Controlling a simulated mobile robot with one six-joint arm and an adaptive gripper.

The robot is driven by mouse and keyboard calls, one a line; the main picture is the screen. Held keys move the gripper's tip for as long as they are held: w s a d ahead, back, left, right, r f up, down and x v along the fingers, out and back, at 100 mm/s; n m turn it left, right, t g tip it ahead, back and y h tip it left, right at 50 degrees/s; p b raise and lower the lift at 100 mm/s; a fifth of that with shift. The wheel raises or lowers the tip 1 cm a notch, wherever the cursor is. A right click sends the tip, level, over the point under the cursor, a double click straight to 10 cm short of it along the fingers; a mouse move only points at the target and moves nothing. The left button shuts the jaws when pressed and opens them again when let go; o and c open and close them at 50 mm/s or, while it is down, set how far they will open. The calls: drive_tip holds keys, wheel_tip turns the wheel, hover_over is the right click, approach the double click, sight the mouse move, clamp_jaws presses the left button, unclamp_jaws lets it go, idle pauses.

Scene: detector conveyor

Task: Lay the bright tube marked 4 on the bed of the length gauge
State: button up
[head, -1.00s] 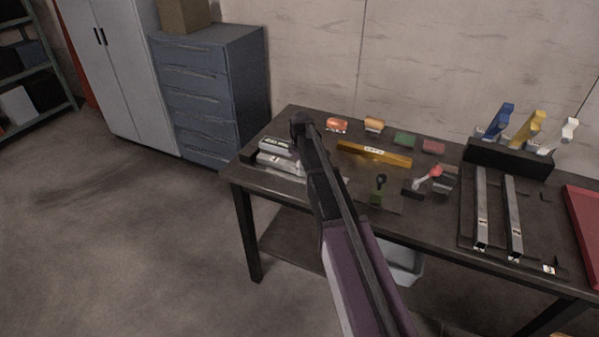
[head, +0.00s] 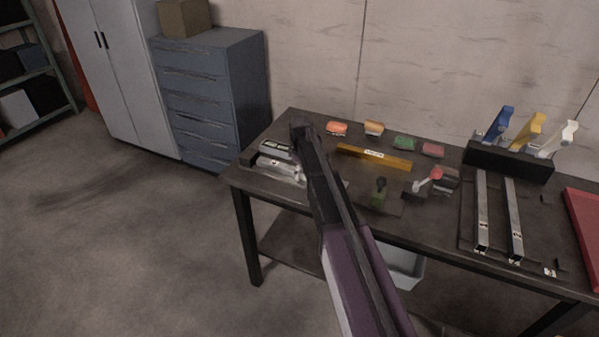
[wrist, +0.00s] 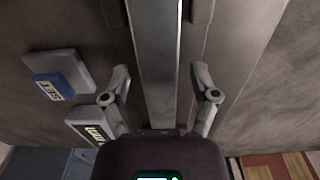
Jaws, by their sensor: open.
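My gripper (wrist: 161,72) is open in the wrist view, one finger on each side of a bright metal bar (wrist: 163,60) that looks like a tube. The bar runs lengthwise between the fingers, with a gap on both sides. No number shows on it. The length gauge (wrist: 88,122), with a lit display and a blue SET button (wrist: 53,87), is left of the fingers. In the head view my gripper (head: 300,134) is over the left end of the table, by the gauge (head: 275,148) and a bright bar (head: 277,165). My arm hides part of both.
Two bright tubes (head: 482,215) (head: 513,222) lie on the right of the table. A black holder (head: 508,160) with blue, yellow and white items stands behind them. A yellow bar (head: 374,157), small coloured blocks (head: 404,143) and a red-knobbed lever (head: 433,175) occupy the middle. A red tray (head: 585,225) is far right.

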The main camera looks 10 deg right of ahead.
sight(301, 171)
drive_tip(key=shift+r, duration=0.15)
wheel_tip(301, 171, up, 12)
drive_tip(key=p, duration=1.2)
idle(0.7)
drive_tip(key=s+m, duration=1)
drive_tip(key=s, duration=1.9)
drive_tip(key=shift+s+a+m, duration=0.15)
drive_tip(key=shift+a+m, duration=0.1)
drive_tip(key=shift+m, duration=0.15)
